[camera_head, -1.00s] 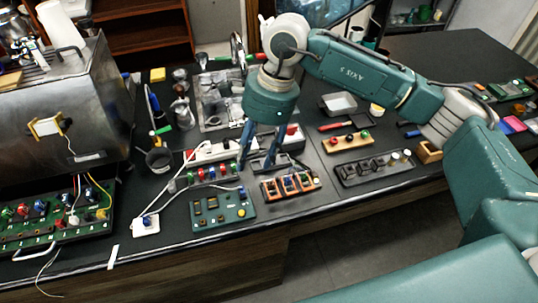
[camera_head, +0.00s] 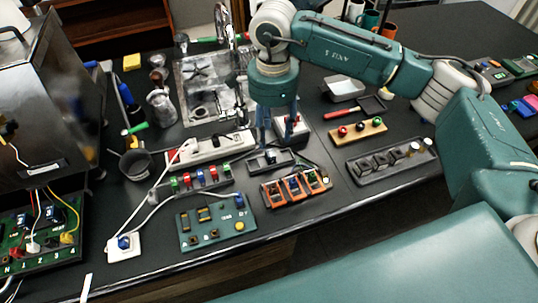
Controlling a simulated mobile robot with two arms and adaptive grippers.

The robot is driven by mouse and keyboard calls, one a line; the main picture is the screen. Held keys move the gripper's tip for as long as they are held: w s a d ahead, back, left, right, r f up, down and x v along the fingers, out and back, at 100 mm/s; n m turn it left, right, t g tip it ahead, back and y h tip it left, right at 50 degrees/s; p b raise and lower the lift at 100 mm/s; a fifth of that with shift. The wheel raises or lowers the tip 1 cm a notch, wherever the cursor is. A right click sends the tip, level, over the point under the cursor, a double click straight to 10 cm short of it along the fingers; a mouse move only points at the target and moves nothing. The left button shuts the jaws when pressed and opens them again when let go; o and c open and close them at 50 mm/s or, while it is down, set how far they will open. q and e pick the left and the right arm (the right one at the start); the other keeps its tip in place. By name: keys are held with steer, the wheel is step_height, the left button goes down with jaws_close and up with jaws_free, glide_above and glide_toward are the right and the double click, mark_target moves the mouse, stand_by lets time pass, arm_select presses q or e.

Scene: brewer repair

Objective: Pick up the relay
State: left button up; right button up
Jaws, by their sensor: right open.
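My right gripper (camera_head: 277,137) points down with its two blue fingers apart, open and empty. It is above the back of a small dark grey holder (camera_head: 268,163), near a white box with a red part (camera_head: 291,131). In front of the holder is an orange rack (camera_head: 296,187) with several small dark and coloured modules. I cannot tell for certain which small part is the relay. The fingers partly hide the white box and what lies behind them. My left gripper is out of view.
Nearby are a white power strip (camera_head: 210,150), a row of coloured plugs (camera_head: 202,178), a green panel (camera_head: 216,222), a wooden block with knobs (camera_head: 358,131) and a black tray (camera_head: 391,161). A metal brewer (camera_head: 40,105) and wired board (camera_head: 40,232) stand left. White cables cross the table.

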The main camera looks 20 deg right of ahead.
mark_target(270, 152)
steer(key=shift+s+f+p, duration=0.2)
steer(key=shift+f, duration=0.35)
steer(key=shift+s+f+p, duration=0.15)
steer(key=shift+f, duration=0.4)
steer(key=shift+f+p, duration=0.3)
steer(key=shift+p, duration=0.1)
steer(key=f, duration=0.1)
steer(key=f+p, duration=0.2)
steer(key=shift+w+a+f, duration=0.1)
steer(key=shift+a+f, duration=0.2)
steer(key=shift+f, duration=0.55)
jaws_close()
